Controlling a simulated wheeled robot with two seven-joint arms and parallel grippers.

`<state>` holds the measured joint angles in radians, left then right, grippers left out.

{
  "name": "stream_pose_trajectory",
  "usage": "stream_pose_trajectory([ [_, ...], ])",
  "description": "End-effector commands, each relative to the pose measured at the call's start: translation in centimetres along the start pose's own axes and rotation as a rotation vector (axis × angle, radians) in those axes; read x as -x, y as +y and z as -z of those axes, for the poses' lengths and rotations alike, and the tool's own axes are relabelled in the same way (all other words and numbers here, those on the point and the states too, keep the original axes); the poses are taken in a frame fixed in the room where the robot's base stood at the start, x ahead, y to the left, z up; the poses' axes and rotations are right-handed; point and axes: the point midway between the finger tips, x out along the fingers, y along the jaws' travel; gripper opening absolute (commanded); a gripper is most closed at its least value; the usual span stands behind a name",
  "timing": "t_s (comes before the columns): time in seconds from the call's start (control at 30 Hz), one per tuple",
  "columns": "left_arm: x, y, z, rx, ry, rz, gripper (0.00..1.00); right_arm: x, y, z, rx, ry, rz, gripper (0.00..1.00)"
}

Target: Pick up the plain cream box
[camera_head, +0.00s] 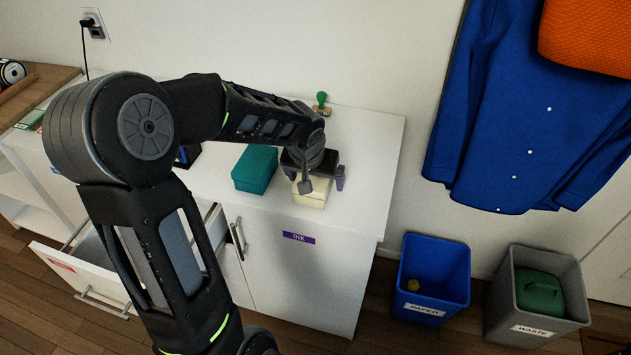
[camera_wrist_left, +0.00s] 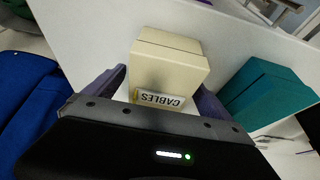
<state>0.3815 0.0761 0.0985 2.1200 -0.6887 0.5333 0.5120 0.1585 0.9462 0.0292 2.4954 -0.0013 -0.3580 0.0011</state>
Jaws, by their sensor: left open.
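The cream box (camera_head: 311,198) stands on the white cabinet top, partly hidden under my left gripper (camera_head: 315,184) in the head view. In the left wrist view the cream box (camera_wrist_left: 168,62) has a white label reading CABLES on its side. My left gripper is open, its purple fingers on either side of the box in that view. I cannot tell whether they touch it. My right gripper is not in view.
A teal box (camera_head: 255,169) stands just left of the cream box. A green-handled stamp (camera_head: 322,103) is behind. The cabinet top (camera_head: 370,160) is clear on the right. A blue paper bin (camera_head: 432,268) and a grey waste bin (camera_head: 535,292) stand on the floor. A drawer (camera_head: 85,275) is open.

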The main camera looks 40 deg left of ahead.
Motion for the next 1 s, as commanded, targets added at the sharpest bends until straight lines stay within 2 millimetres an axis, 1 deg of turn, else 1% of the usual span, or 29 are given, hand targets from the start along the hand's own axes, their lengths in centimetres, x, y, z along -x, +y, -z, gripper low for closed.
stream_pose_trajectory([
  [0.53, -0.15, 0.0, -0.06, 0.0, 0.0, 0.0, 0.94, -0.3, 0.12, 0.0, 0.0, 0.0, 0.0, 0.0],
  [1.0, -0.16, 0.0, -0.08, 0.0, 0.0, 0.0, 0.55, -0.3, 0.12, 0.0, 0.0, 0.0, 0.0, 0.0],
])
